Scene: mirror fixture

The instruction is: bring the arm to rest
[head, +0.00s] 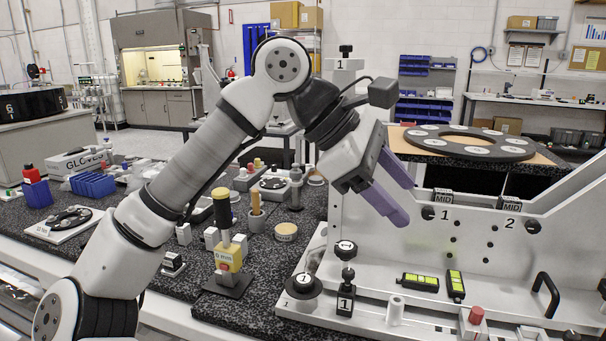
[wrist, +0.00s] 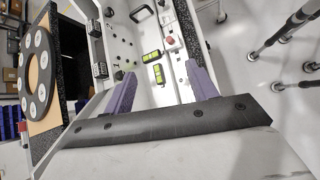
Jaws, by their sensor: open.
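My gripper (head: 396,196) hangs in the air in front of the grey fixture (head: 470,260), with its two purple fingers spread and nothing between them. In the wrist view my gripper (wrist: 160,92) is also open, and the fixture's base with green-and-black level vials (wrist: 153,57) shows beyond the fingers. My arm reaches up from the lower left of the head view, bends at a high elbow and slopes down to the right. I cannot tell exactly how far the fingertips are from the fixture's upright plate.
A yellow block with a black-handled tool (head: 228,255) and several small parts stand on the dark speckled table (head: 262,297). Open air surrounds my gripper.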

